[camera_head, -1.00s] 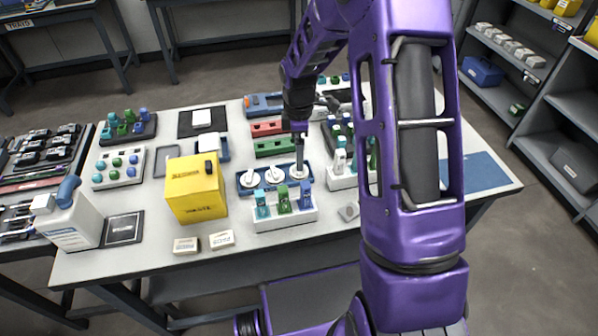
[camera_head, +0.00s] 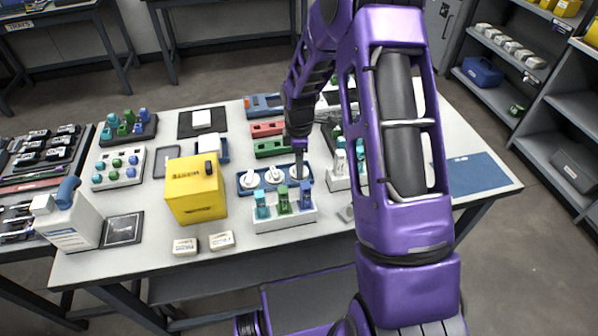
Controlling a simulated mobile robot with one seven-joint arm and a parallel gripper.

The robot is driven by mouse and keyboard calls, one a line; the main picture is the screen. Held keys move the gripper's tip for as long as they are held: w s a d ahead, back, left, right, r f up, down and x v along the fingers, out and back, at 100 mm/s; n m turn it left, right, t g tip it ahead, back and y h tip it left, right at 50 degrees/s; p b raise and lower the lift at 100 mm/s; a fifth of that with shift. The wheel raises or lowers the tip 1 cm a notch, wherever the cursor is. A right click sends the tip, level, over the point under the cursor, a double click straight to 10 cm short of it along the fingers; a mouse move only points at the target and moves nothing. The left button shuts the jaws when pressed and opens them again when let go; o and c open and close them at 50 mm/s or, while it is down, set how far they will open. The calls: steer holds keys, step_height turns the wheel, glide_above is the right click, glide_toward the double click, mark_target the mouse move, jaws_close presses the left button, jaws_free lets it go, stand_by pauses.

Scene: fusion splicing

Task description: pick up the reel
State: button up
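White reels sit in a row on a blue tray (camera_head: 262,187) in the middle of the table. The left reel (camera_head: 249,181) and the middle reel (camera_head: 274,176) are in plain view. The right reel (camera_head: 305,173) is partly hidden by my gripper (camera_head: 299,172). My gripper points down at this right reel, with its tips at or just above the reel's centre. The fingers are too small and narrow here to tell whether they are open or shut, or whether they touch the reel.
A white rack (camera_head: 285,223) with green and blue bottles stands just in front of the tray. A yellow box (camera_head: 194,190) is to the left. Green (camera_head: 272,147) and red (camera_head: 266,129) trays lie behind. Another white rack (camera_head: 340,182) stands close on the right.

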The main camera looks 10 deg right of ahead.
steer(key=c, duration=0.4)
step_height(320, 180, up, 10)
steer(key=shift+p, duration=0.35)
